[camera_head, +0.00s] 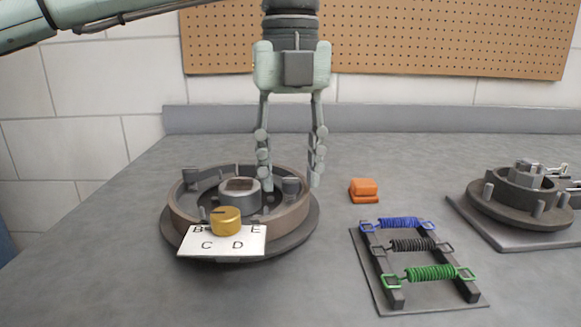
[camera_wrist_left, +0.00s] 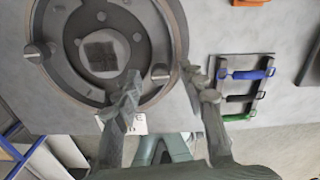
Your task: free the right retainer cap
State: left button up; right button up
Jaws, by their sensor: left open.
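A round brake drum with a brown rim (camera_head: 180,215) sits on the table, with a grey hub (camera_head: 239,195) at its centre. The right retainer cap (camera_head: 291,186) is a small grey cap inside the rim's right side; in the left wrist view it shows as a slotted disc (camera_wrist_left: 160,73). A second retainer cap (camera_head: 189,177) sits at the left side. My left gripper (camera_head: 290,180) points down, open, with one finger on each side of the right cap. I cannot tell whether either finger touches it. My right gripper is out of view.
A gold knob (camera_head: 226,220) and a white lettered card (camera_head: 222,243) are at the drum's front. An orange block (camera_head: 364,190) and a rack (camera_head: 385,291) with blue, black and green springs lie right. Another assembly (camera_head: 515,205) stands far right. Bare table separates them.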

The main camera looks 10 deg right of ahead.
aim_at(291, 179)
pick_arm(q)
notch_tip(291, 179, up, 12)
jog(key=shift+f, duration=0.15)
dwell(0.4)
